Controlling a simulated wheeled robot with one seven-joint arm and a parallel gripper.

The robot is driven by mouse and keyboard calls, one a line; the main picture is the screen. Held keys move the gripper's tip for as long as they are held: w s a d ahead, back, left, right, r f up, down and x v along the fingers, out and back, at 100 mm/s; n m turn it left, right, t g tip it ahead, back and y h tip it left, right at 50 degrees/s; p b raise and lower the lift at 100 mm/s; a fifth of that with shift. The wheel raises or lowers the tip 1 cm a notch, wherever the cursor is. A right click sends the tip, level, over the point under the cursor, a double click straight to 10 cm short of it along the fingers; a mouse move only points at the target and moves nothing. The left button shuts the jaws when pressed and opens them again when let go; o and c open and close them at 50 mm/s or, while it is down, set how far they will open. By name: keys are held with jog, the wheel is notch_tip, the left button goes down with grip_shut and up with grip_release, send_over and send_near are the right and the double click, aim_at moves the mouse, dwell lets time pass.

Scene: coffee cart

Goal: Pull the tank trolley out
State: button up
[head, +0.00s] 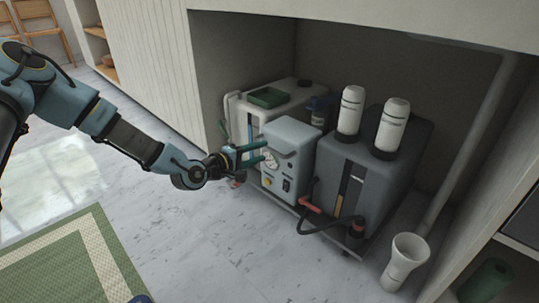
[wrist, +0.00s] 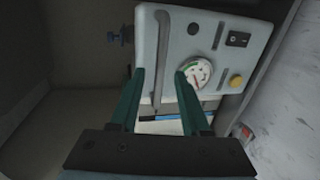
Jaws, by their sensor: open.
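The tank trolley (head: 318,232) is a low platform on casters inside the open bay under the counter. It carries a white tank (head: 245,107), a dark grey tank (head: 400,160) and a light grey pump box (head: 294,135) with a gauge, switch and yellow knob. My gripper (head: 264,152) is open at the pump box's front. In the wrist view, my gripper's green fingers (wrist: 160,76) are apart, with the pump box (wrist: 205,55) beyond them and the gauge (wrist: 195,72) by the right fingertip. I cannot tell whether they touch it.
Two white cylinders (head: 351,109) stand on the dark tank. A black hose with red fittings (head: 311,205) hangs at the trolley's front. A white funnel drain pipe (head: 405,258) stands to the right. The floor (head: 205,235) before the trolley is clear; a green mat (head: 75,262) lies left.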

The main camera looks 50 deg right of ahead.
aim_at(268, 149)
jog(key=b+x, duration=0.1)
jog(key=x, duration=0.3)
jog(key=shift+d+f, duration=0.1)
jog(key=shift+d, duration=0.3)
grip_shut()
dwell(1.1)
